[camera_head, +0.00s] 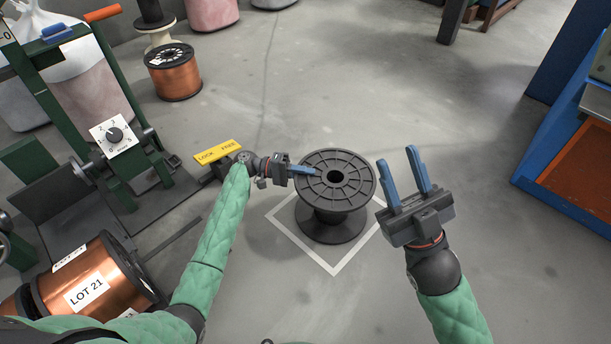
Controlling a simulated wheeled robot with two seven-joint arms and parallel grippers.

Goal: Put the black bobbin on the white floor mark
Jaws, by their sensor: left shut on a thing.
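The black bobbin (333,222) is upright, empty of wire, over the white floor mark (334,271). The mark is a white square outline, and its lines show in front of and to both sides of the bobbin. I cannot tell whether the bobbin touches the floor. My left gripper (309,171) is shut on the left side of the bobbin's top flange. My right gripper (403,172) is open and empty, to the right of the bobbin and apart from it, with its blue fingers pointing up in the picture.
A green machine with a dial (115,135) and a yellow "LOCK FREE" sign (217,152) stands at left. A copper spool marked LOT 21 (85,293) is at lower left, another copper spool (175,75) at upper left. A blue-framed unit (560,199) stands at right. The floor behind the bobbin is clear.

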